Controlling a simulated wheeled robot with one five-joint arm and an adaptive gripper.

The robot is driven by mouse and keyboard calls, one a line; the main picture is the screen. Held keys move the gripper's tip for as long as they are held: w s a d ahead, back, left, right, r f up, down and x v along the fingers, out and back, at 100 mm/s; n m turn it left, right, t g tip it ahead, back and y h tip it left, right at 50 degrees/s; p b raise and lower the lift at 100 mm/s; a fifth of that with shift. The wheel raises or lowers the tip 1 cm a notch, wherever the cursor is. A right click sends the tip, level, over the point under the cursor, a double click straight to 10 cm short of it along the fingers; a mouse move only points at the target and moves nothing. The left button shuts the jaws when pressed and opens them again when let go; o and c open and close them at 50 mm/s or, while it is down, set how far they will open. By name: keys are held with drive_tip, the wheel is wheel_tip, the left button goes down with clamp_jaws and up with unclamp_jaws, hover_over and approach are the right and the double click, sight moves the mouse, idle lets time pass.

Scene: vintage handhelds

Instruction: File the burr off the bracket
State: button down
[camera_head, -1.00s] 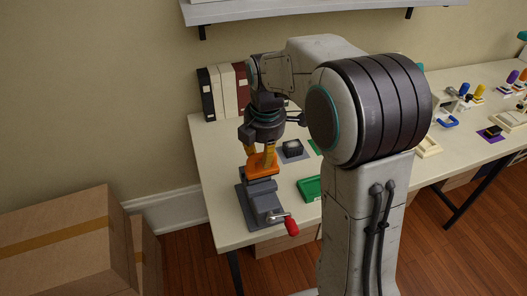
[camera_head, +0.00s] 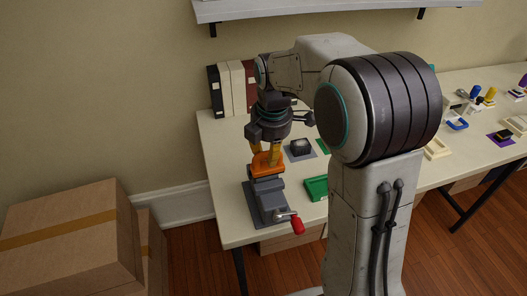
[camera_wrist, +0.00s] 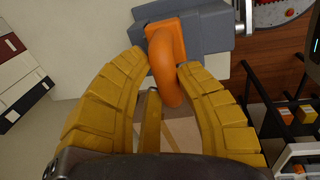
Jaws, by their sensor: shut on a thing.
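My gripper (camera_head: 267,155) points down over the grey vise (camera_head: 265,197) at the left end of the table. Its yellow fingers are closed around the curved handle of an orange tool (camera_head: 266,168). In the wrist view the orange tool (camera_wrist: 163,75) shows as a block with a looped handle between the fingertips (camera_wrist: 166,62). The block lies against the top of the grey vise (camera_wrist: 205,32); I cannot tell whether it touches. The vise has a crank with a red grip (camera_head: 298,226). I cannot make out a bracket or burr; the tool and gripper cover the vise jaws.
Binders (camera_head: 234,88) stand behind the vise. A dark block on a grey mat (camera_head: 299,149) and a green tray (camera_head: 316,188) lie to its right. Several coloured tools and trays fill the table's right end. Cardboard boxes (camera_head: 75,240) stand on the floor at left.

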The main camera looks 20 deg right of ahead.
drive_tip(key=shift+d+f, duration=0.1)
drive_tip(key=shift+d, duration=0.35)
drive_tip(key=shift+s, duration=0.1)
drive_tip(key=shift+a, duration=0.1)
drive_tip(key=shift+a, duration=1.1)
drive_tip(key=shift+d+p, duration=0.3)
drive_tip(key=shift+d, duration=0.3)
drive_tip(key=shift+r, duration=0.25)
